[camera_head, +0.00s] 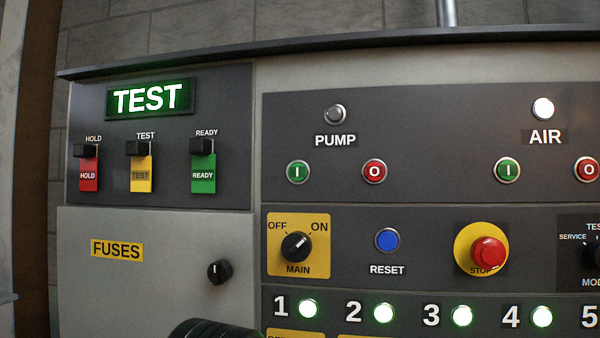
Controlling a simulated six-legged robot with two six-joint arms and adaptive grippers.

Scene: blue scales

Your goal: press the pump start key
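The pump section is on the upper dark panel, under the label PUMP (335,140). Its green start key (298,172), marked I, sits at the lower left of the label. Its red key (374,171), marked O, is to the right. The pump lamp (335,113) above the label is grey and unlit. A dark ribbed rounded part (212,329) shows at the bottom edge, well below the pump keys. I cannot tell whether it belongs to one of my arms. No gripper fingers show in the view.
The AIR section has a lit white lamp (543,108) and its own green key (507,170). Below are the MAIN switch (297,246), blue RESET button (387,240) and red stop button (488,252). A lit TEST sign (148,98) is at left. Space before the pump keys is clear.

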